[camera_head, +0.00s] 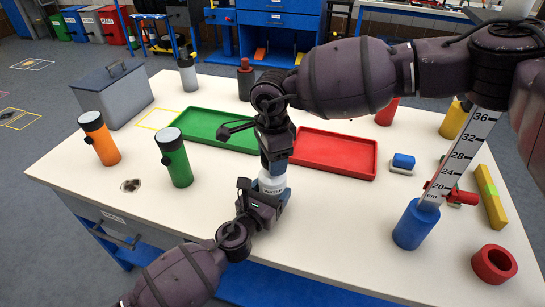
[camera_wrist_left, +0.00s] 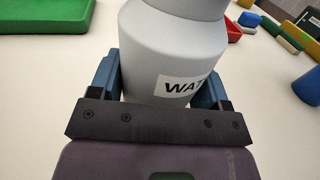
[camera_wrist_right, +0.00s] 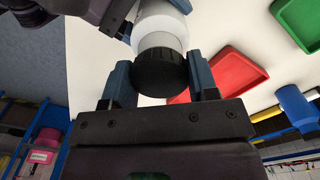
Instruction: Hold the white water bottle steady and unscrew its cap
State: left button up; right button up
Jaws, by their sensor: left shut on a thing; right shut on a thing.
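The white water bottle (camera_head: 272,184) stands upright on the table, mostly hidden behind my grippers in the head view. In the left wrist view its body (camera_wrist_left: 165,50) shows part of a dark-lettered label. My left gripper (camera_head: 265,196) is shut on the bottle's body, one finger on each side. My right gripper (camera_head: 274,165) comes from above and is shut on the cap. In the right wrist view the black cap (camera_wrist_right: 159,72) sits between the fingers, with the pale bottle beyond it. I cannot tell whether the cap is still threaded on.
A green tray (camera_head: 215,128) and a red tray (camera_head: 335,153) lie behind the bottle. Orange (camera_head: 99,138) and green (camera_head: 174,158) flasks stand at left. A blue cylinder (camera_head: 415,224) and red ring (camera_head: 494,263) are at right. The table between bottle and blue cylinder is clear.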

dwell(0.3)
jog(key=o, duration=1)
jog(key=shift+r, duration=0.1)
